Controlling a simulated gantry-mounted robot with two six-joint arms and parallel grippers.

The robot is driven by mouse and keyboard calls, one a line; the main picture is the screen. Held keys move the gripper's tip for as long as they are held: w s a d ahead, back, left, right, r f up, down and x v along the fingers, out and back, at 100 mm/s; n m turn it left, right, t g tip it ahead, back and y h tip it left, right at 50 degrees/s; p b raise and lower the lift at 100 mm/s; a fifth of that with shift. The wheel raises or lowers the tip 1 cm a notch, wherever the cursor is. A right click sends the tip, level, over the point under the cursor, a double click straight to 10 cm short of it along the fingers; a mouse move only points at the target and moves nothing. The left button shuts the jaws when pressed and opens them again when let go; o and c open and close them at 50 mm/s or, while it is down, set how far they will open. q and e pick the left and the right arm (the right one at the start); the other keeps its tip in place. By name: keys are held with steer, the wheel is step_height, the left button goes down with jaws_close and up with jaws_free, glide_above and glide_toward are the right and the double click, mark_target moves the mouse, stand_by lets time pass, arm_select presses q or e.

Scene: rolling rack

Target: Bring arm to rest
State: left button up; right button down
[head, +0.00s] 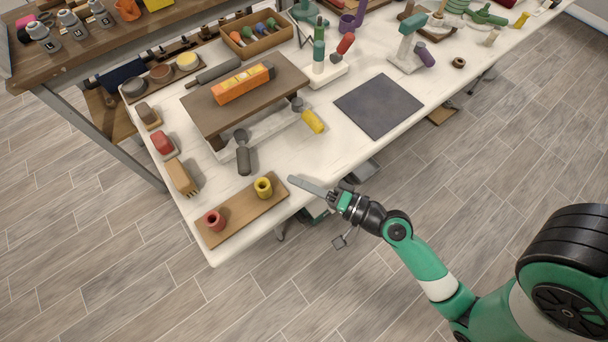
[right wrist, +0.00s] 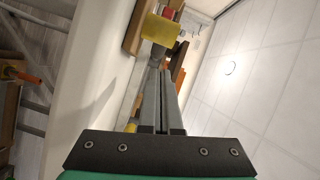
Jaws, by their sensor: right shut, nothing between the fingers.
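My right arm (head: 420,258) reaches in from the lower right in the head view. Its green and black gripper ends in long grey fingers at the table's front edge, tips (head: 294,181) pointing left. The fingers are together and empty. In the right wrist view the two fingers (right wrist: 158,58) lie side by side with nothing between them. A yellow piece (right wrist: 160,29) shows just beyond the tips; whether they touch it cannot be told there. In the head view the tips are apart from the yellow cup (head: 263,187). My left gripper is not seen.
The white table (head: 345,155) carries a wooden board (head: 240,214) with a red cup (head: 214,220) and the yellow cup. Behind are a raised brown platform with an orange box (head: 243,84), a dark mat (head: 378,106) and several tools. Open floor lies in front.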

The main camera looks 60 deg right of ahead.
steer(key=shift+s+r, duration=0.1)
steer(key=shift+s, duration=0.55)
